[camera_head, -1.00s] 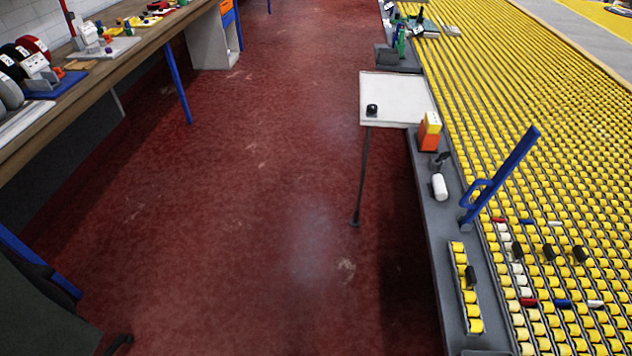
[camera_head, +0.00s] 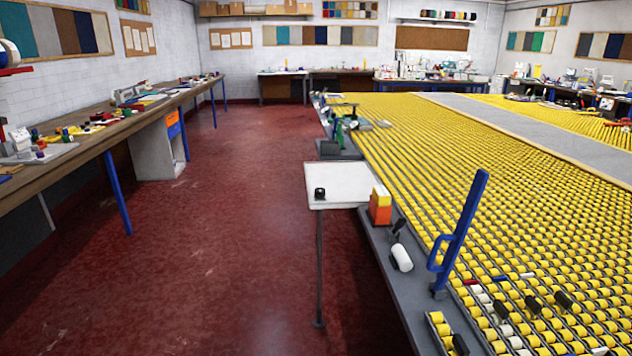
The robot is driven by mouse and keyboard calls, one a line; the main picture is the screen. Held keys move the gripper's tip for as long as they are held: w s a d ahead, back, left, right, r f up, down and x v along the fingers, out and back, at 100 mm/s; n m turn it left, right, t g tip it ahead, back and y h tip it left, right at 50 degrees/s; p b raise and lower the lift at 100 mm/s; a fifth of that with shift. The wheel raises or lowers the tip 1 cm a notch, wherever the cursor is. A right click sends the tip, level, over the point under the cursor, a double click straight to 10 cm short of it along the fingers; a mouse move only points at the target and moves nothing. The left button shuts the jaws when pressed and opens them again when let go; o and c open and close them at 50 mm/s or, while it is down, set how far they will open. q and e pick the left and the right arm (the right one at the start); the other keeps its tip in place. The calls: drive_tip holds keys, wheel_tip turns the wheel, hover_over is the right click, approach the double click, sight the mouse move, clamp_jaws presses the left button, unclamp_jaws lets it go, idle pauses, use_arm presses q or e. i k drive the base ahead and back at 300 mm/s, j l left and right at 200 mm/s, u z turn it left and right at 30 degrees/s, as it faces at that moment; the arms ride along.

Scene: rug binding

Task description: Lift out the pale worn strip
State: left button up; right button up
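The pale worn strip (camera_head: 483,298) appears as a short line of whitish rollers among the yellow ones. It sits in the near left edge of the roller table (camera_head: 560,210), just right of the foot of a blue upright lever (camera_head: 462,228). Its near end is cut off by the bottom of the view. A separate strip of yellow rollers (camera_head: 437,318) with a black clip (camera_head: 460,344) lies on the grey ledge to its left, also partly cut off. Neither of my grippers is in view.
Black clips (camera_head: 533,305) and small red, blue and white pieces lie near the pale strip.

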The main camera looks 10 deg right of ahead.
sight(496, 312)
drive_tip(key=z, duration=1.8)
